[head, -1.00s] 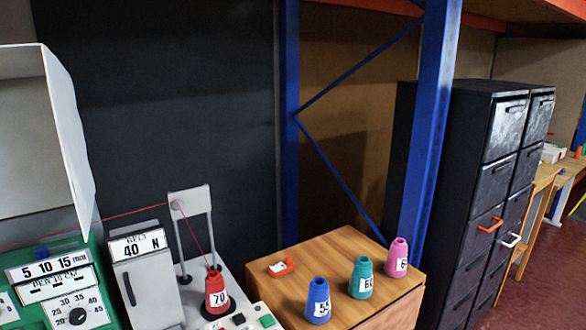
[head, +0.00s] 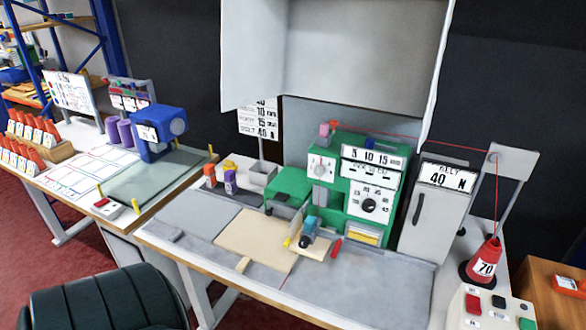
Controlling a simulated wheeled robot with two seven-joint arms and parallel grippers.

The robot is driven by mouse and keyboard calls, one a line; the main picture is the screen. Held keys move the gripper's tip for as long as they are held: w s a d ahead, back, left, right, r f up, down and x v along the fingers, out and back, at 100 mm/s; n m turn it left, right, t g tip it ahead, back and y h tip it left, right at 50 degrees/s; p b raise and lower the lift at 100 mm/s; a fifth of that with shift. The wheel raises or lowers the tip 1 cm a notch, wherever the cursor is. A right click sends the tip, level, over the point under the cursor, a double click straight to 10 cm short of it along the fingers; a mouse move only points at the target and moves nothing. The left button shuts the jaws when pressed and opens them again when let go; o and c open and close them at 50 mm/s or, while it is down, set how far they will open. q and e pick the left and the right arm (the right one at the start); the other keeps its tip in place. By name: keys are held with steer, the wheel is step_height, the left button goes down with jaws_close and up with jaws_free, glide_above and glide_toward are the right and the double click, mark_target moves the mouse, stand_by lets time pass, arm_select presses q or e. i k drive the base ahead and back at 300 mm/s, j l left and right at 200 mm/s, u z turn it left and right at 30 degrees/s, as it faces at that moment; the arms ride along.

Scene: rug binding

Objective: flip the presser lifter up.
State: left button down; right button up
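The green sewing machine (head: 331,152) stands at the back of the work table. Its front carries a white dial (head: 321,167), a black dial (head: 369,206) and a "5 10 15" scale (head: 373,161). A small red lever-like piece (head: 336,247) shows low by the needle area, beside a dark blue and teal part (head: 309,234). I cannot tell for sure which part is the presser lifter, or whether it is up or down. A beige rug piece (head: 257,238) lies flat in front of the machine. Neither of my grippers is in view.
A red thread cone (head: 484,263) marked 70 stands right of the grey "40 N" box (head: 436,215). A button box (head: 490,308) is at lower right. A grey hood (head: 335,60) hangs above. A dark chair (head: 101,298) stands at lower left. The table's front right is clear.

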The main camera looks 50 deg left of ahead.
mark_target(339, 239)
steer(key=u, duration=1.25)
